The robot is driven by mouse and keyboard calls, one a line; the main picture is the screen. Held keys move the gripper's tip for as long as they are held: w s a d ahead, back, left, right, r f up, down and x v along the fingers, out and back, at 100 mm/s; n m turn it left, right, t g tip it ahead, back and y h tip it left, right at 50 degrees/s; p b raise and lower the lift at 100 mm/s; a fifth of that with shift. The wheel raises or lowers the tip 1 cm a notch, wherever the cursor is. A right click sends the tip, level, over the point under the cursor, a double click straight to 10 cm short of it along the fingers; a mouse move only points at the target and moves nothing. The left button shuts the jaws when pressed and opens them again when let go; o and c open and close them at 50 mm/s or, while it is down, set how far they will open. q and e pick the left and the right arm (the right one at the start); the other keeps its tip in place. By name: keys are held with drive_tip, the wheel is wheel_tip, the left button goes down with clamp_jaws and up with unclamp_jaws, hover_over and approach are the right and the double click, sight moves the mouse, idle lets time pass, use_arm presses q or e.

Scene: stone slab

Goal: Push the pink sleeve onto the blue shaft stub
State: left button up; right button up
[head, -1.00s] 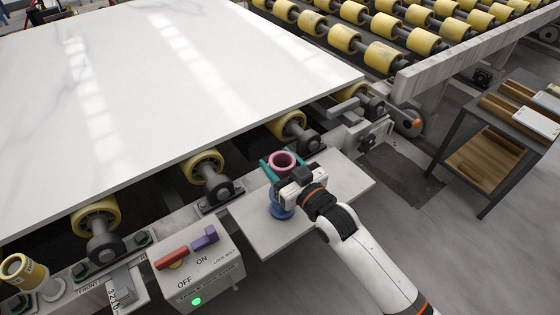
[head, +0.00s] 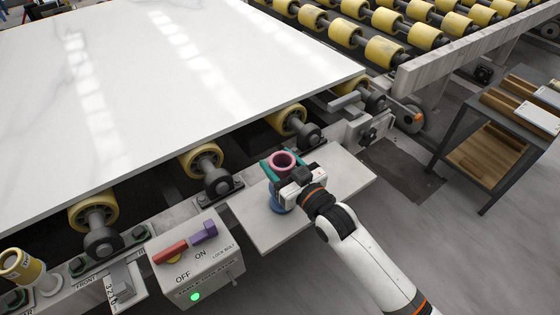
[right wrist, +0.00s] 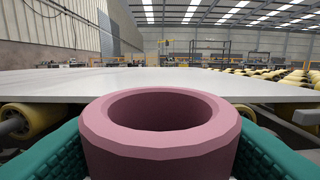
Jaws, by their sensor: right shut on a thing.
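The pink sleeve (head: 283,160) is a short, thick-walled ring, upright with its open bore facing up. My right gripper (head: 280,167) is shut on it, with teal fingers on either side. In the right wrist view the sleeve (right wrist: 160,140) fills the lower middle between the teal fingers. The blue shaft stub (head: 279,204) shows below the gripper, standing on a pale plate (head: 258,227). The gripper hides the space between sleeve and stub, so I cannot tell whether they touch. My left gripper is not in view.
A large white slab (head: 170,85) lies on yellow rollers (head: 202,161) behind the sleeve. A control box (head: 200,262) with red and purple levers stands left of the plate. A dark-framed cart (head: 490,140) stands at the right. The plate's right part is clear.

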drive_tip(key=shift+f+b, duration=0.7)
drive_tip(key=shift+f, duration=0.5)
drive_tip(key=o, duration=1.1)
drive_tip(key=v, duration=1.2)
